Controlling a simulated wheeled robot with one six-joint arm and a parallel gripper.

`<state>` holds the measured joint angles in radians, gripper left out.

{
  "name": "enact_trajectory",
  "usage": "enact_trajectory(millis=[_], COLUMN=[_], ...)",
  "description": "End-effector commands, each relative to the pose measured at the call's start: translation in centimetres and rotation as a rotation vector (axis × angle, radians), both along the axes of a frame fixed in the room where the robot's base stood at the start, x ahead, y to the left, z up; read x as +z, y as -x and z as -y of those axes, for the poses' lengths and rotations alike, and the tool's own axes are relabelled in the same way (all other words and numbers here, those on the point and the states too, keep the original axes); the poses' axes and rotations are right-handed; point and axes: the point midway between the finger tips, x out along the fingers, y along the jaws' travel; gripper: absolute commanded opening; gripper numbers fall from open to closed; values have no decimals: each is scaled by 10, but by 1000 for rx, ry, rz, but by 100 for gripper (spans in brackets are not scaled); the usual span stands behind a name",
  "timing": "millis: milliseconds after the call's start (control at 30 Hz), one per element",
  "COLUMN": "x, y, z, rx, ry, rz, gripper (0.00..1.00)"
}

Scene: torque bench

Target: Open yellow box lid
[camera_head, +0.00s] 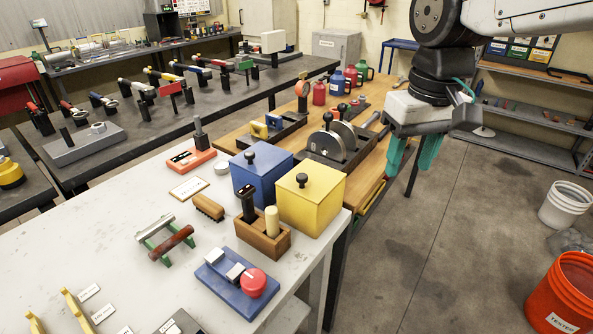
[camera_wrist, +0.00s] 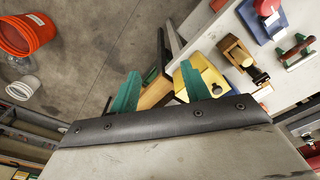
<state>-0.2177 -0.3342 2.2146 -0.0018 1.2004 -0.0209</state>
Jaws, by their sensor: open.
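The yellow box (camera_head: 310,205) stands near the right edge of the white table, with its lid (camera_head: 311,184) on and a dark round knob (camera_head: 302,180) on top. In the wrist view the yellow box (camera_wrist: 207,75) shows partly behind one finger. My gripper (camera_head: 412,155) is open and empty, with teal fingers pointing down. It hangs to the right of the yellow box and higher, over the floor beside the wooden bench, apart from the box. The fingertips show in the wrist view (camera_wrist: 160,83) with a wide gap between them.
A blue box (camera_head: 260,172) stands close beside the yellow box. A wooden holder (camera_head: 263,236) with upright pieces stands in front, and a blue block with a red knob (camera_head: 238,280) lies nearer. An orange bucket (camera_head: 563,295) and white bucket (camera_head: 566,205) stand on the floor at right.

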Motion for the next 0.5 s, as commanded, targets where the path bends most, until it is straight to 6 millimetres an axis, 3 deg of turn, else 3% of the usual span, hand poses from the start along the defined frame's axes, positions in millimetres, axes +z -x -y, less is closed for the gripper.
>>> enact_trajectory(millis=[33, 200, 333, 500], x=[-2, -12, -26, -38], y=[-24, -85, -114, -132], z=[-21, -86, -128, -158], rx=[44, 161, 228, 270], ry=[3, 11, 16, 20], rz=[-15, -37, -50, -58], gripper=[47, 47, 47, 47])
